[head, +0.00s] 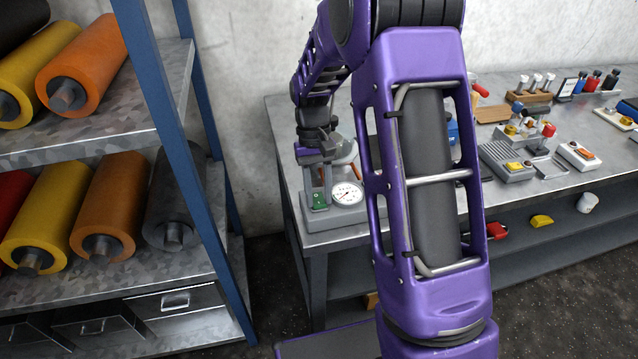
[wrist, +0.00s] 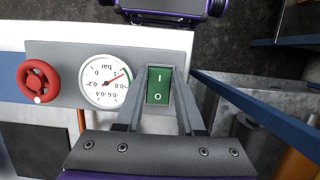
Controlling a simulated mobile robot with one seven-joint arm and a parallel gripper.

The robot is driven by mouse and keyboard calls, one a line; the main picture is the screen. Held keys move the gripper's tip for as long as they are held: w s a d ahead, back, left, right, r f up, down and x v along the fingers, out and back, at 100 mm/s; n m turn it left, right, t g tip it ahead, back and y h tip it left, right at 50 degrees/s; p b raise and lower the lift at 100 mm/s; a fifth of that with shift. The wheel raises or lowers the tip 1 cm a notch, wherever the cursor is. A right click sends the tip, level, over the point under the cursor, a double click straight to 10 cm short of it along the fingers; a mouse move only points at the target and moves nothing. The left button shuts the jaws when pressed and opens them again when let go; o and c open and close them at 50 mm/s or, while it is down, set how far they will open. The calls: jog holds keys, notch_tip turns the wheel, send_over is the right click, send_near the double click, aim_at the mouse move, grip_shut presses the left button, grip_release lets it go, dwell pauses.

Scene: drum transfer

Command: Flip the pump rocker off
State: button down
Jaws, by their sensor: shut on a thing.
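The pump rocker (wrist: 158,86) is a green switch marked I and O on a grey panel. In the wrist view the I is at the top and the O nearer my gripper. It also shows in the head view (head: 320,201) at the near left end of the workbench. My gripper (wrist: 160,80) has one finger on each side of the rocker and is shut on it. I cannot tell from the picture which end of the rocker is pressed in.
A round pressure gauge (wrist: 105,82) and a red handwheel (wrist: 38,80) sit left of the rocker in the wrist view. The gauge's red needle points to the upper right. A blue-framed shelf (head: 165,120) with coloured rolls stands left of the workbench (head: 540,190).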

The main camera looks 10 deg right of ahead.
jog(key=shift+w+r, duration=0.1)
jog(key=c, duration=0.8)
grip_release()
jog(key=p+v, duration=0.1)
jog(key=v, duration=1.6)
jog(key=shift+w+r, duration=0.15)
jog(key=shift+r, duration=0.05)
